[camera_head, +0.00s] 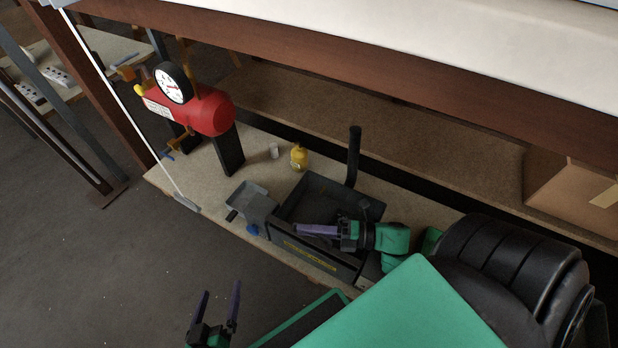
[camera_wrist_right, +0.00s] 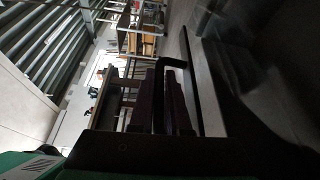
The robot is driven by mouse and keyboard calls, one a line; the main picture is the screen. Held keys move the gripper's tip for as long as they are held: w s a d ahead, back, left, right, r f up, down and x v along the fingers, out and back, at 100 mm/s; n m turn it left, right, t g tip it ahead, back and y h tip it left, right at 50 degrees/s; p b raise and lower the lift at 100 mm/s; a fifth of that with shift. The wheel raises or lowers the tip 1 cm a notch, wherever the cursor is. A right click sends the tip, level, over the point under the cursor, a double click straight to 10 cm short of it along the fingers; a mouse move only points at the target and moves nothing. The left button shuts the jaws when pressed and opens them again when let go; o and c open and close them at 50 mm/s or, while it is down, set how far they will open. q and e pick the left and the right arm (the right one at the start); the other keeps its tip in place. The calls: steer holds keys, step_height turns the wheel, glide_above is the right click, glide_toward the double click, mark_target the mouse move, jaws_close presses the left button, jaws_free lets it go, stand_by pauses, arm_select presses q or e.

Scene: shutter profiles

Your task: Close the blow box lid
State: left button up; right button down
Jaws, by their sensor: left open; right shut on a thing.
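The blow box (camera_head: 320,262) is a black box with yellow lettering on its front, on the workbench. Its top looks open, showing a dark interior; I cannot clearly tell the lid from the box walls. My right gripper (camera_head: 300,230) has purple fingers and lies across the box near its front edge. In the right wrist view the right gripper (camera_wrist_right: 162,100) is shut on a dark part, with a black bent bar (camera_wrist_right: 176,63) showing at its fingertips. Which part it grips is unclear. My left gripper (camera_head: 222,290) is open and empty, low over the floor side, away from the box.
A black post (camera_head: 354,157) stands at the box's back. A grey tray (camera_head: 252,203) adjoins its left side. A red tank with a gauge (camera_head: 205,110), a yellow bottle (camera_head: 299,157) and a small clear cup (camera_head: 274,150) stand behind. A cardboard box (camera_head: 570,190) sits at right.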

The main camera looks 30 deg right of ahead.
steer(key=shift+d, duration=0.1)
steer(key=c, duration=1.2)
jaws_free()
steer(key=shift+o, duration=0.2)
steer(key=p+v, duration=0.1)
steer(key=v, duration=1.3)
steer(key=shift+s+d+p, duration=0.2)
steer(key=shift+d+p, duration=0.05)
steer(key=shift+p, duration=0.15)
